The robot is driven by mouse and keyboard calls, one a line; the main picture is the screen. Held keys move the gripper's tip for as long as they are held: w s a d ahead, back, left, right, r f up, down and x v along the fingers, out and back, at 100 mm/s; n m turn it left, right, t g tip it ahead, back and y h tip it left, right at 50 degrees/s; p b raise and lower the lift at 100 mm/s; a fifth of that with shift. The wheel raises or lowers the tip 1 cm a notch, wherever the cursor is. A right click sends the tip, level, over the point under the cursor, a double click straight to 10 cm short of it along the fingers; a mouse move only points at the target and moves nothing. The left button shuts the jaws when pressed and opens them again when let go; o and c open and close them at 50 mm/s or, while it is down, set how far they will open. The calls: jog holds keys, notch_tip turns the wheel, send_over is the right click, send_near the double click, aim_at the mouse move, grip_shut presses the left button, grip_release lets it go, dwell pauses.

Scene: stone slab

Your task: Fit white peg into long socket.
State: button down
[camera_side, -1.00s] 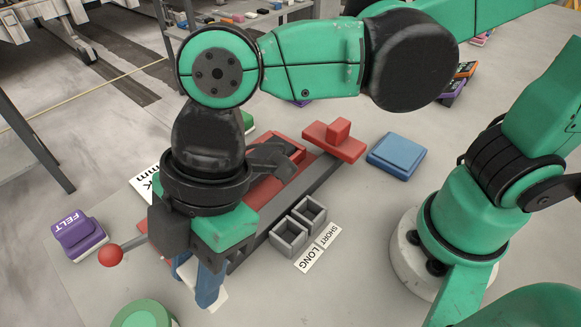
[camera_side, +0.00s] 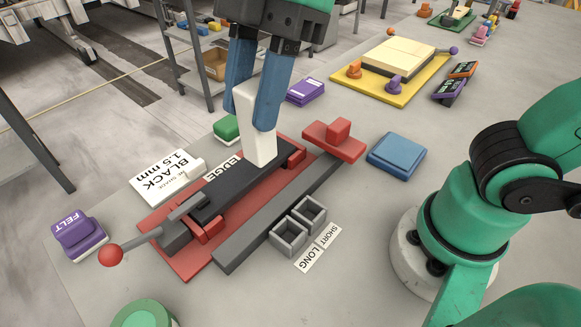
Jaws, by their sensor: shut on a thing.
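My gripper (camera_side: 251,116) has two blue fingers and is shut on a white peg (camera_side: 260,146). The peg is flared and slightly tilted, with its lower end hanging below the fingers. It appears over the dark bar of the red fixture; whether it touches the bar I cannot tell. Two grey, square, open-topped sockets stand side by side in front of the fixture. The near-left socket (camera_side: 289,238) is beside the LONG label (camera_side: 309,259). The far-right socket (camera_side: 311,212) is beside the SHORT label (camera_side: 328,235). Both look empty.
The red fixture (camera_side: 180,258) has a red-knobbed lever (camera_side: 111,255) and a long grey bar (camera_side: 245,245) in front. A red block (camera_side: 334,142), a blue block (camera_side: 396,156), a green block (camera_side: 227,128) and a purple FELT block (camera_side: 77,232) stand around it.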

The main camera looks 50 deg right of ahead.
jog(key=d, duration=0.3)
send_near(280, 239)
jog(key=x, duration=0.5)
jog(key=shift+f, duration=0.15)
dwell(0.3)
jog(key=shift+f, duration=0.1)
jog(key=c, duration=0.6)
grip_release()
